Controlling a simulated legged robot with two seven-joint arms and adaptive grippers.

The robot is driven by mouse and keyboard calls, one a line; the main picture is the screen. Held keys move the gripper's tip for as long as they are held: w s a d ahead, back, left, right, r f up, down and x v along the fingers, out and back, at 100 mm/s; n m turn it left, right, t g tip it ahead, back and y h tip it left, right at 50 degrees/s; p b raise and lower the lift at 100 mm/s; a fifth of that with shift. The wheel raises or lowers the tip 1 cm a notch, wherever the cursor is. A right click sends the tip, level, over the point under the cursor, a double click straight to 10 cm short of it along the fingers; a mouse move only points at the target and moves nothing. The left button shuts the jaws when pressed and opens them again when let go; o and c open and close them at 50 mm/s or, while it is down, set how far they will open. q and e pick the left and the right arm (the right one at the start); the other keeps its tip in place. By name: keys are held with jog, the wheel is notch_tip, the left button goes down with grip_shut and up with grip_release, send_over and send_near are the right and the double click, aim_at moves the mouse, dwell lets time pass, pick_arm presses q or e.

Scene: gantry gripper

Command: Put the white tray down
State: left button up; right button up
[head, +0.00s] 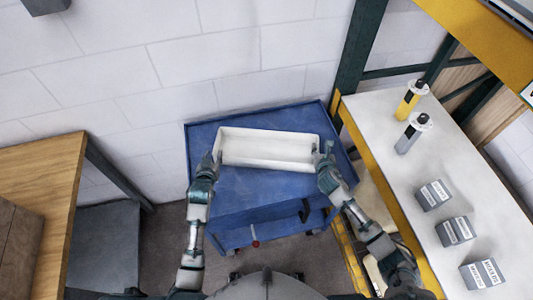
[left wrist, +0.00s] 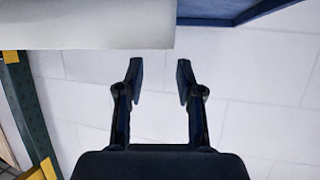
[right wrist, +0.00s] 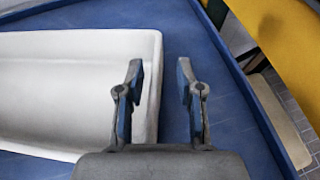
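The white tray (head: 268,163) is a long, shallow, empty box. It appears to rest level on top of the blue cart (head: 255,195), towards the back. My left gripper (head: 212,164) is at the tray's left end. In the left wrist view its fingers (left wrist: 160,82) are apart with only the wall between them, and the tray (left wrist: 100,25) shows beyond the tips. My right gripper (head: 322,155) is at the tray's right end. In the right wrist view its fingers (right wrist: 160,85) are apart, one over the tray's end rim (right wrist: 148,95) and one outside over the cart top.
A white-topped bench (head: 470,190) on the right holds a yellow bottle (head: 408,105), a grey bottle (head: 410,138) and several grey boxes (head: 456,231). A wooden table (head: 45,175) stands at the left. A block wall is behind the cart. The cart's front top is clear.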

jog(key=shift+a, duration=0.2)
jog(key=shift+s+r, duration=0.1)
jog(key=shift+s, duration=0.1)
pick_arm(q)
jog(key=v, duration=0.5)
jog(key=shift+s+a+r, duration=0.1)
jog(key=shift+s+a, duration=0.05)
jog(key=shift+s, duration=0.25)
pick_arm(e)
jog(key=v, duration=1.1)
jog(key=shift+s, duration=0.3)
